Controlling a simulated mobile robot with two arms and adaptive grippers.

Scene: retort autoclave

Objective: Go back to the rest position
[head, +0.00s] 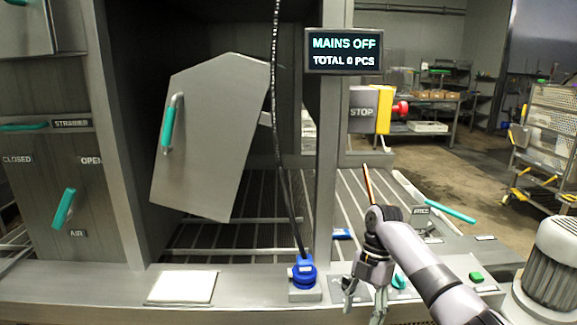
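My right arm comes in from the lower right. Its gripper (364,298) points down over the front ledge (235,290), with its fingers spread apart and nothing visible between them. A teal knob (400,281) shows just right of the fingers; I cannot tell whether they touch it. A blue plug (304,270) with a black cable stands on the ledge to the left of the gripper, apart from it. My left gripper is not in view.
A display (344,51) reads "MAINS OFF, TOTAL 0 PCS". A yellow stop box (371,110) with a red button is below it. A tilted metal door panel (212,140) with a teal handle hangs at left. A teal lever (450,211), green button (476,277) and ribbed motor (550,265) are at right.

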